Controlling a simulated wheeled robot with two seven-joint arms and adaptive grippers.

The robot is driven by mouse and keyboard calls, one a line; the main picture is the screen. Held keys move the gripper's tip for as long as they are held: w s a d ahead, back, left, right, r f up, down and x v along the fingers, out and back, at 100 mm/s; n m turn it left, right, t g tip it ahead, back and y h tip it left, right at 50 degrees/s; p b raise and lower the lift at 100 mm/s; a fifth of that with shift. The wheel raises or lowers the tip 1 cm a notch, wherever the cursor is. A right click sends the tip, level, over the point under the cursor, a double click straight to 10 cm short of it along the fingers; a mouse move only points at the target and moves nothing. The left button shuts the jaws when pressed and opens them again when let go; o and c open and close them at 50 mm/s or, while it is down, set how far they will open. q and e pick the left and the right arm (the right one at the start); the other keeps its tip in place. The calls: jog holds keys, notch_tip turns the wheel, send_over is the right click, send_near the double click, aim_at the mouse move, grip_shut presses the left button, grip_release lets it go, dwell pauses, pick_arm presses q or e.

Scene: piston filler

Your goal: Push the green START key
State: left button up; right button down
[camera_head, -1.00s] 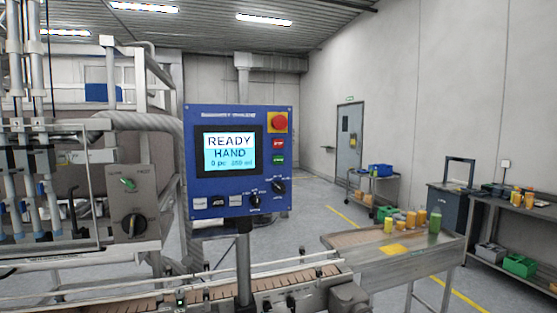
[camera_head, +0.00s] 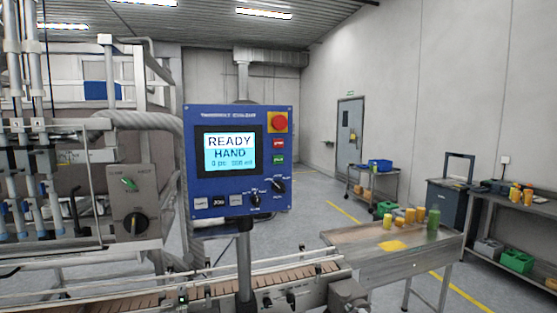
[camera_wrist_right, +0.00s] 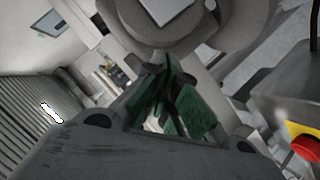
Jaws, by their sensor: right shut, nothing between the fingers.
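The green START key (camera_head: 278,160) is on the right side of the blue control panel (camera_head: 222,184) in the head view, below a red key (camera_head: 278,143). The panel's screen (camera_head: 229,152) reads READY and HAND. Neither gripper shows in the head view. In the right wrist view, my right gripper (camera_wrist_right: 172,110) has green finger pads and is shut with nothing held. The green key cannot be made out in that view. My left gripper is not in view.
A red mushroom button on a yellow base (camera_head: 278,122) sits above the keys; a similar one (camera_wrist_right: 306,144) is at the wrist view's right edge. Black knobs (camera_head: 278,186) are lower on the panel. A conveyor (camera_head: 200,300) runs below. A steel table (camera_head: 370,240) with jars stands right.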

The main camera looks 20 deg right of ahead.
jog(key=w+a+r+n+t+y+p, duration=0.1)
jog(key=w+a+r+n+t, duration=0.1)
jog(key=r, duration=1.2)
jog(key=w+a+r+n+t+y, duration=0.1)
jog(key=w+a+r+n+t, duration=0.15)
jog(key=r, duration=1.05)
jog(key=w+a+r+n+t+y+p, duration=0.1)
jog(key=w+a+r+n+t, duration=0.15)
jog(key=r, duration=1.15)
jog(key=s+a+r+n+t+y, duration=0.2)
jog(key=s+a+r+n+y, duration=0.2)
jog(key=a+r, duration=0.6)
jog(key=n+g+y, duration=0.2)
jog(key=n+y, duration=0.8)
send_near(278, 160)
jog(key=s+a+r, duration=0.4)
jog(key=s+a, duration=0.1)
jog(key=s, duration=0.2)
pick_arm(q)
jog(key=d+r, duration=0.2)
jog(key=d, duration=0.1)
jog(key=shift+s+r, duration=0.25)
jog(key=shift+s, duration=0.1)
pick_arm(e)
jog(key=shift+w+r, duration=0.2)
jog(key=shift+w, duration=0.1)
jog(key=shift+w, duration=0.1)
